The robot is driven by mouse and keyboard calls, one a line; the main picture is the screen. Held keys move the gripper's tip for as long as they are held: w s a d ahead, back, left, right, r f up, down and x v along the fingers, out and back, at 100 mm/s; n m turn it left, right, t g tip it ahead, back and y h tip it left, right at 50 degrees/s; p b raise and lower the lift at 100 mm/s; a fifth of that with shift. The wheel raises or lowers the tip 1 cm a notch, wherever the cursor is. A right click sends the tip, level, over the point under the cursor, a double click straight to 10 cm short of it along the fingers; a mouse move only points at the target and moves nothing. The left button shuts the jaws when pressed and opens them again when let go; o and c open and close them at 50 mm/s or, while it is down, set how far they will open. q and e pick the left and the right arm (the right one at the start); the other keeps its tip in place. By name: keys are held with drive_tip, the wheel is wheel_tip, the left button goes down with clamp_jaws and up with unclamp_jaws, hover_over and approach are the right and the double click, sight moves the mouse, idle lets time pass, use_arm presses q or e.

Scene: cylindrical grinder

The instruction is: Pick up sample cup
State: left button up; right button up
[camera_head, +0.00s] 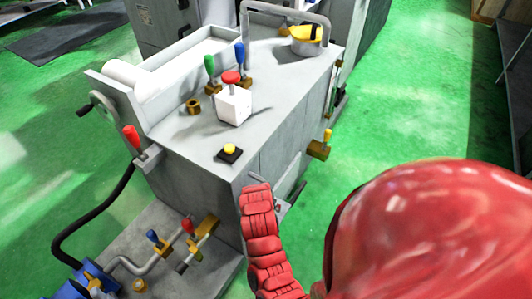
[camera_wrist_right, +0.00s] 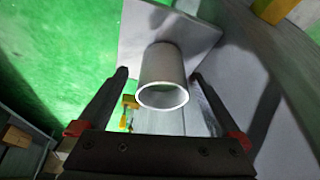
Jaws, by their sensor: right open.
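The sample cup (camera_wrist_right: 162,68) is a grey, hollow cylinder with an open round mouth facing the camera in the right wrist view. It sits against a flat grey plate (camera_wrist_right: 198,28). My right gripper (camera_wrist_right: 157,77) is open, with one dark finger on each side of the cup. Gaps show between the fingers and the cup. In the head view I cannot make out the cup; my red arm covers part of the area near the machine's front corner. My left gripper is not in view.
The grey grinder (camera_head: 262,137) fills the middle of the head view, with levers, a yellow button (camera_head: 229,150) and a white block with a red knob (camera_head: 233,98) on top. A small yellow fitting (camera_wrist_right: 129,103) lies beyond the gripper. Green floor (camera_head: 420,110) is open to the right.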

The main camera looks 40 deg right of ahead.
drive_tip(key=x, duration=0.4)
drive_tip(key=shift+w+f, duration=0.15)
drive_tip(key=shift+w, duration=0.05)
drive_tip(key=c, duration=1.4)
drive_tip(key=shift+r, duration=0.2)
